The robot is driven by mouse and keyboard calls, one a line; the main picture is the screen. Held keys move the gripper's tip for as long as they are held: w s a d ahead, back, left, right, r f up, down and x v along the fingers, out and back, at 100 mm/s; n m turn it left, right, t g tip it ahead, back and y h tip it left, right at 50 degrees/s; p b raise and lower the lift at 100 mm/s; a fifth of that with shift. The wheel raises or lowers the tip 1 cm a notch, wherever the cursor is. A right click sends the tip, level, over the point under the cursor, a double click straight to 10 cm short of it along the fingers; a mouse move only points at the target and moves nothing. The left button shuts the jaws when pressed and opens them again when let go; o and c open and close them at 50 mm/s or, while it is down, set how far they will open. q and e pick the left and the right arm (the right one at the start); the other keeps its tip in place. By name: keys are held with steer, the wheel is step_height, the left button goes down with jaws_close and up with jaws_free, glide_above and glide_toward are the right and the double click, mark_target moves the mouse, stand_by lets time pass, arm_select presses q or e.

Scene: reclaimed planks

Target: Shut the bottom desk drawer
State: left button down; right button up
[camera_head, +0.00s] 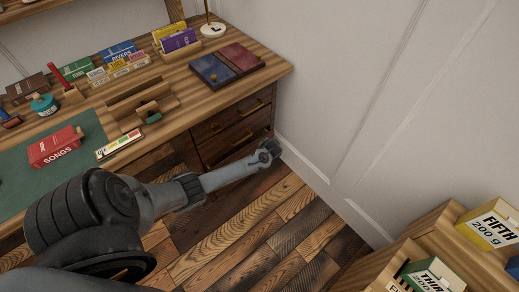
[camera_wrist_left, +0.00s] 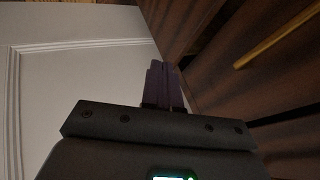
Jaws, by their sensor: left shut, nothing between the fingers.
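The desk's drawer stack shows in the head view at the right end of the desk (camera_head: 262,80). An upper drawer front (camera_head: 228,122) and a lower drawer front (camera_head: 225,150), dark wood with brass handles, are in view. My arm covers the area below, so I cannot tell how far the bottom drawer stands out. My left gripper (camera_head: 274,147) is low by the right corner of the drawers, near the wall. In the left wrist view its purple fingers (camera_wrist_left: 163,86) are together and empty, beside a dark wood front with a brass handle (camera_wrist_left: 275,40). Contact is unclear. My right gripper is not in view.
A white panelled wall (camera_head: 345,80) stands close to the right of the desk. A wooden shelf unit with boxes (camera_head: 490,226) is at the lower right. Bare plank floor (camera_head: 235,240) lies between. Books and stationery, including a red box (camera_head: 54,146), are on the desktop.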

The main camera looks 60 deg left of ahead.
arm_select(q)
steer(key=w+a+r+m+t+y+b, duration=0.1)
steer(key=a+r+m+t+y+b, duration=0.1)
steer(key=a+r+m+t+y, duration=0.4)
steer(key=s+a+n+g+y+b, duration=0.1)
steer(key=s+g, duration=0.1)
steer(key=s+g+y+b, duration=0.1)
steer(key=s+g+b, duration=0.1)
steer(key=s+a+n+g+y+b, duration=0.1)
steer(key=s+g+y, duration=0.1)
steer(key=shift+a+f+n+b, duration=0.25)
steer(key=shift+a+n+b, duration=0.05)
steer(key=shift+b, duration=0.1)
steer(key=s+d+f+n+g+b, duration=0.1)
steer(key=s+d+f+g+b, duration=0.4)
steer(key=d+f, duration=0.15)
steer(key=n+g+h+b, duration=0.1)
steer(key=h+b, duration=0.1)
steer(key=b, duration=0.2)
glide_toward(239, 155)
steer(key=shift+n, duration=0.3)
steer(key=b+x, duration=0.6)
steer(key=shift+a+f, duration=0.2)
steer(key=shift+f, duration=0.1)
